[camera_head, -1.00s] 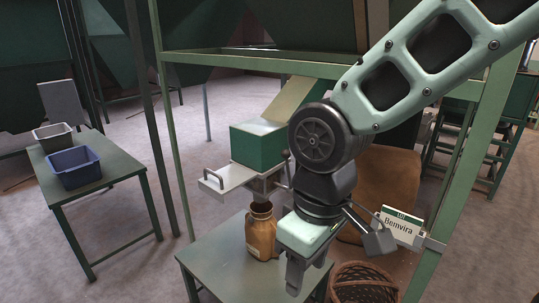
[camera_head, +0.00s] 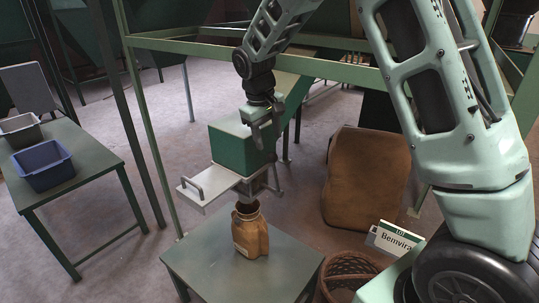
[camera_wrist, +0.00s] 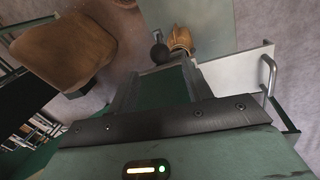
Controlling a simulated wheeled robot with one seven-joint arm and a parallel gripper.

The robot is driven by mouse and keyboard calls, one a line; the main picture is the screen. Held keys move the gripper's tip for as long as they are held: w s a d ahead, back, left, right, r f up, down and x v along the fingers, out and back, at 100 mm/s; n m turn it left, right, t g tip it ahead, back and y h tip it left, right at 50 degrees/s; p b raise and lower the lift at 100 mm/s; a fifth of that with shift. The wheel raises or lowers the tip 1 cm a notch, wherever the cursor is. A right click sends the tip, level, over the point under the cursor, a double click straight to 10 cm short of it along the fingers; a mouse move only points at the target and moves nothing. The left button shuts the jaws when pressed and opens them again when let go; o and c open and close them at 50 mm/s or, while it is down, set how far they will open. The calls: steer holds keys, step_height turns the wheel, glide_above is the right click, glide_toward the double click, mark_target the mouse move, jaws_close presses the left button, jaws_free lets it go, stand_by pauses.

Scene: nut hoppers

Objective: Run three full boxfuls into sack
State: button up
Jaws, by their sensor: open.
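A green box (camera_head: 240,148) with a pale slide plate (camera_head: 205,188) and a bar handle (camera_head: 193,189) at its left stands on the frame. A short metal spout (camera_head: 250,188) is below it, with a thin lever (camera_head: 276,184) at its right. A small brown open-topped sack (camera_head: 250,232) stands upright on the table under the spout. It also shows in the wrist view (camera_wrist: 180,38). My gripper (camera_head: 262,132) is open and points down at the box's upper right edge. In the wrist view the fingers (camera_wrist: 158,88) are spread with nothing held between them. The box's contents are hidden.
A green table (camera_head: 215,275) bears the sack. A wicker basket (camera_head: 345,272), a "Bemvira" lot sign (camera_head: 396,238) and a large brown sack-like thing (camera_head: 365,185) are at the right. Grey (camera_head: 20,128) and blue (camera_head: 42,165) bins sit on the left table. Green frame posts flank the hopper.

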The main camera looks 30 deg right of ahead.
mark_target(268, 160)
steer(key=f, duration=0.2)
steer(key=d+f+p, duration=0.1)
steer(key=f, duration=0.5)
steer(key=shift+w+d, duration=0.1)
steer(key=shift+d, duration=0.2)
jaws_close()
steer(key=shift+s+a+f+h+b, duration=0.25)
steer(key=shift+a+f+h+b, duration=0.15)
steer(key=shift+a+b, duration=0.3)
steer(key=s+a+f+t+h+b, duration=0.2)
steer(key=a+f+h+b, duration=0.3)
steer(key=f+b, duration=0.3)
steer(key=s+a+f+t+h+b, duration=0.2)
steer(key=a+f+t+h+b, duration=0.1)
steer(key=a+f+h+b, duration=0.2)
steer(key=shift+s+a+f+h+b, duration=0.25)
steer(key=shift+f+h+b, duration=1.15)
steer(key=shift+f+b, duration=0.9)
